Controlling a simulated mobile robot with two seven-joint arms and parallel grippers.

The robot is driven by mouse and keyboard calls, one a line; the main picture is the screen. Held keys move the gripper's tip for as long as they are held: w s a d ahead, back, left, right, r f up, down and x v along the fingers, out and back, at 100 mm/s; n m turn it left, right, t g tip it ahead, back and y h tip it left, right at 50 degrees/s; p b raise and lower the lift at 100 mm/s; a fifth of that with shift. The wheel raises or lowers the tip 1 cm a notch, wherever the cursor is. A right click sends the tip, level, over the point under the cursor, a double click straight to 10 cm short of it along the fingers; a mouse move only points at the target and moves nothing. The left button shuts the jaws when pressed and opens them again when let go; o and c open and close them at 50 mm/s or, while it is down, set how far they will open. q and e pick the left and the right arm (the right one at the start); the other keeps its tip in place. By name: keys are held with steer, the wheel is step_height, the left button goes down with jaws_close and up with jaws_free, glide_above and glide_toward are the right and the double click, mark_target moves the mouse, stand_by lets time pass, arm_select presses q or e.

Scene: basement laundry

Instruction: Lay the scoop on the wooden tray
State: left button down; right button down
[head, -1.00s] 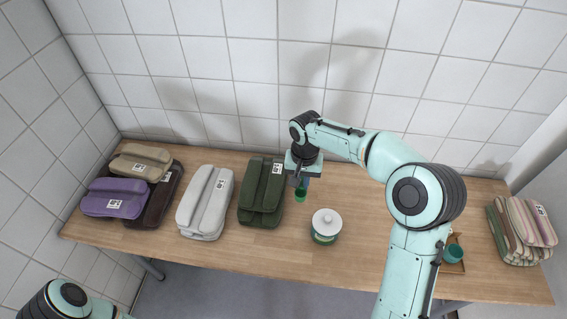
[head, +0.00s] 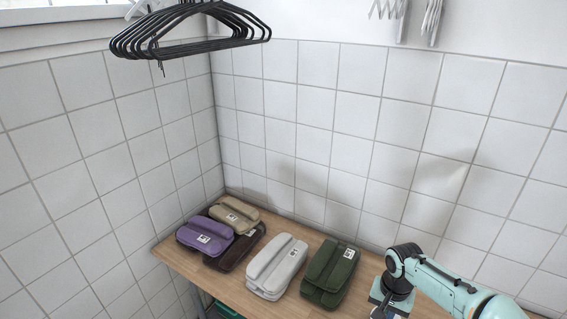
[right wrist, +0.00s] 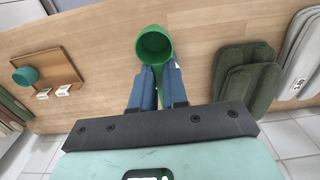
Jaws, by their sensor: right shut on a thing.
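The green scoop (right wrist: 154,45) is in my right gripper (right wrist: 156,76) in the right wrist view. The blue fingers are shut on its handle, and its round open cup sticks out beyond the fingertips. The wooden tray (right wrist: 58,64) lies on the table to the left in that view, apart from the scoop. In the head view only part of my right arm shows at the lower right, with the fingers and scoop out of frame. My left gripper is not in view.
A teal cup (right wrist: 25,75) and two small white labels (right wrist: 63,90) are at the tray. Folded green cloth (head: 331,272), light grey cloth (head: 276,267) and a purple, beige and dark brown pile (head: 206,236) lie on the table. Black hangers (head: 190,38) hang above. Wood between tray and scoop is bare.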

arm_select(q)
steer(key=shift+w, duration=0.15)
arm_select(e)
steer(key=s+a+f+n, duration=0.1)
steer(key=a+f+n, duration=0.5)
steer(key=a+f, duration=0.2)
step_height(320, 180, down, 2)
steer(key=shift+s+f, duration=0.1)
steer(key=shift+s, duration=0.05)
